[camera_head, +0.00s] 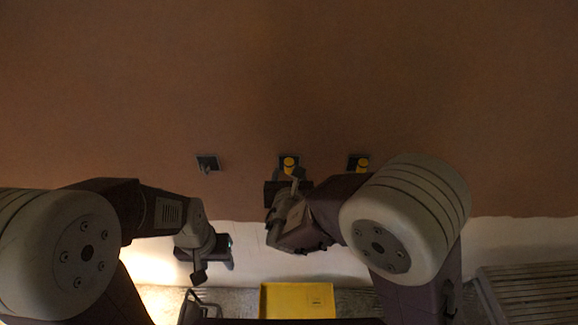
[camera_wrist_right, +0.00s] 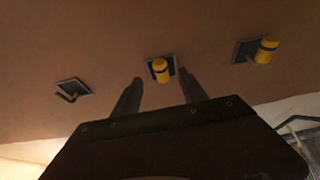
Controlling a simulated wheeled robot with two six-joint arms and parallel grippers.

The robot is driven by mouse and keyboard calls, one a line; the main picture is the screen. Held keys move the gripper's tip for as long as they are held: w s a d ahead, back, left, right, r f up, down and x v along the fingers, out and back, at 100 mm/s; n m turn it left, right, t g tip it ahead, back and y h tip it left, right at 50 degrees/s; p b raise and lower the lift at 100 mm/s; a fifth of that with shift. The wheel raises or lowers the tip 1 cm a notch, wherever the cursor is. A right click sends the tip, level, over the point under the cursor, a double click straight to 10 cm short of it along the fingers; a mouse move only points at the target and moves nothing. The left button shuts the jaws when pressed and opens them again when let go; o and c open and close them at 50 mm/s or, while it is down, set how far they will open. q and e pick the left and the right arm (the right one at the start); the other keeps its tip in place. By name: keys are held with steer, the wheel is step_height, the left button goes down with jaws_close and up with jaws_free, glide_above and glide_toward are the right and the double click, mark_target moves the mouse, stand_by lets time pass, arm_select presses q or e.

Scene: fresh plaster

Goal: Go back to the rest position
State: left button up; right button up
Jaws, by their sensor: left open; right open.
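My right gripper (camera_head: 288,188) is raised in front of the brown wall, just below the middle dark plate. In the right wrist view its two fingers (camera_wrist_right: 160,82) stand apart with nothing held between them. A yellow and black cylinder (camera_wrist_right: 160,70) on the middle plate shows beyond the fingertips; depth makes contact hard to judge, but a gap seems to show. My left gripper (camera_head: 203,262) is open, lower and to the left, in front of the pale lower wall, and appears empty. Its fingers are dim and partly hidden.
Three dark plates are on the wall. The left plate (camera_head: 207,162) has a bare hook; the right plate (camera_wrist_right: 243,51) carries another yellow cylinder (camera_wrist_right: 266,49). A yellow bin (camera_head: 297,301) lies below between my arms. A slatted wooden surface (camera_head: 532,290) is at the lower right.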

steer(key=w+d+m+g+h+b, duration=0.1)
steer(key=d+m+h, duration=0.2)
steer(key=d, duration=0.5)
steer(key=w+d+m+h+b, duration=0.1)
steer(key=d+m+h+b, duration=0.15)
steer(key=d, duration=0.45)
steer(key=s+d+f+m+g+h, duration=0.1)
steer(key=s+d+f+m+g, duration=0.25)
steer(key=d, duration=0.25)
steer(key=s+d+f+m+g+h, duration=0.2)
steer(key=s+d+f+m+g, duration=0.1)
steer(key=s+d+m, duration=0.3)
steer(key=s+a+f+m+g+y+b, duration=0.15)
steer(key=s+f+m+g+y, duration=0.35)
steer(key=s+f+m, duration=0.6)
steer(key=a+r+m+y, duration=0.1)
steer(key=a+m+y, duration=0.2)
steer(key=a+m, duration=0.4)
steer(key=m, duration=0.3)
steer(key=shift+s+a+y, duration=0.2)
steer(key=shift+a+y, duration=0.1)
steer(key=shift+y, duration=0.05)
